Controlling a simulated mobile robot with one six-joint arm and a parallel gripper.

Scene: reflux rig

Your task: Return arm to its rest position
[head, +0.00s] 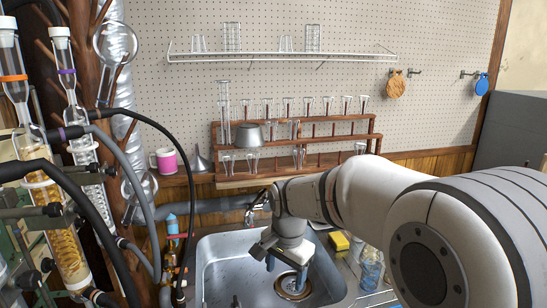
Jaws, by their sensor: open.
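My arm reaches in from the right edge of the head view, bent, with its end over the sink (215,272). My gripper (285,270) points down above the basin, close to the round drain (293,285). The height of the fingertips above the drain is hard to tell.
Glass columns with black and grey hoses (143,190) crowd the left side. A wooden rack (300,145) with glassware stands behind the sink, below a wire shelf (280,57). A pink mug (166,161), a yellow sponge (339,241) and a glass jar (371,270) are nearby.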

